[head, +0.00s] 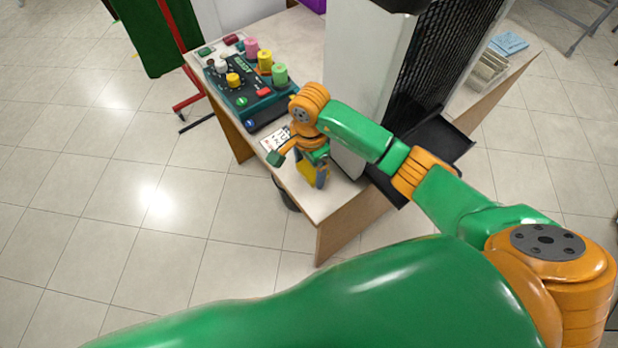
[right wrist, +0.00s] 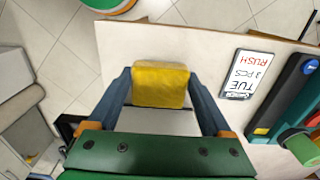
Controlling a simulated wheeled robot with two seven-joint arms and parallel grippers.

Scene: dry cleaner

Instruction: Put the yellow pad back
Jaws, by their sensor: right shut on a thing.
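The yellow pad (head: 306,171) is a small block near the front end of the table in the head view. My right gripper (head: 314,172) is shut on it, and its arm reaches in from the right. In the right wrist view the pad (right wrist: 160,84) sits between the two dark blue fingers of the gripper (right wrist: 163,100), with the pale tabletop behind it. I cannot tell whether the pad touches the table. My left gripper is not in view.
A white card (right wrist: 247,75) with writing lies on the table beside the pad. A dark green device (head: 240,90) with coloured spools stands further back. A tall pale unit (head: 365,60) with a black tray (head: 440,140) stands close on the right. The table (head: 335,205) has bare surface at its front corner.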

